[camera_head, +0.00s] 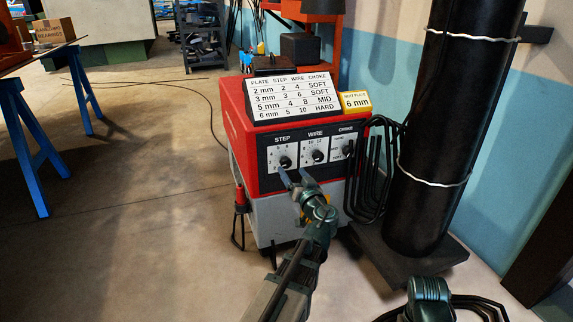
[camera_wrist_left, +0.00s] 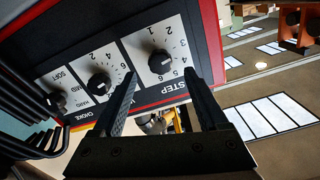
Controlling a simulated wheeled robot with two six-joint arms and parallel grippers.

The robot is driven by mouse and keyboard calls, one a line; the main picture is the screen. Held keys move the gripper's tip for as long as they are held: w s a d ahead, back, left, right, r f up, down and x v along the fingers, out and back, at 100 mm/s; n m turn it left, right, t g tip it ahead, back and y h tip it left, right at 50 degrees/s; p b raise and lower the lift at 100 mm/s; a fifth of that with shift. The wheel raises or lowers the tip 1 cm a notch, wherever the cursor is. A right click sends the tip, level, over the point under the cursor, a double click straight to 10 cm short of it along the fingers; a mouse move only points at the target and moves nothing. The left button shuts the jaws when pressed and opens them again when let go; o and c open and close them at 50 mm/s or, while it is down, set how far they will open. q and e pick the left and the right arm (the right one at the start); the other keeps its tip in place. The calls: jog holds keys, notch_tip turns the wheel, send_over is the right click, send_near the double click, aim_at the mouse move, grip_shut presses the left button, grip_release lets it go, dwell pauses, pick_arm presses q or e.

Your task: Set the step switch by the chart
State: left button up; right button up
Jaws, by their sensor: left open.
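A red and grey machine (camera_head: 238,135) carries a chart (camera_head: 293,95) whose 6 mm row reads step 5, wire 10, HARD. A yellow tag (camera_head: 356,102) reads "NEXT PLATE 6 mm". The black STEP knob (camera_head: 285,162) is leftmost on the front panel; I cannot surely read its setting. My left gripper (camera_head: 292,174) is open and empty just in front of the panel, by the STEP knob. In the left wrist view, the STEP knob (camera_wrist_left: 160,62) shows between and beyond the open fingers (camera_wrist_left: 160,78). I cannot tell whether they touch it.
The WIRE knob (camera_head: 317,156) and CHOKE knob (camera_head: 347,149) sit close to the right of STEP. Black cable coils (camera_head: 370,175) hang at the machine's right side, next to a large black cylinder (camera_head: 445,130). The floor to the left (camera_head: 140,220) is clear.

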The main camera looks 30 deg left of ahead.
aim_at(287, 164)
pick_arm(q)
jog(key=shift+x, duration=3.2)
jog(key=shift+c, duration=0.3)
grip_shut()
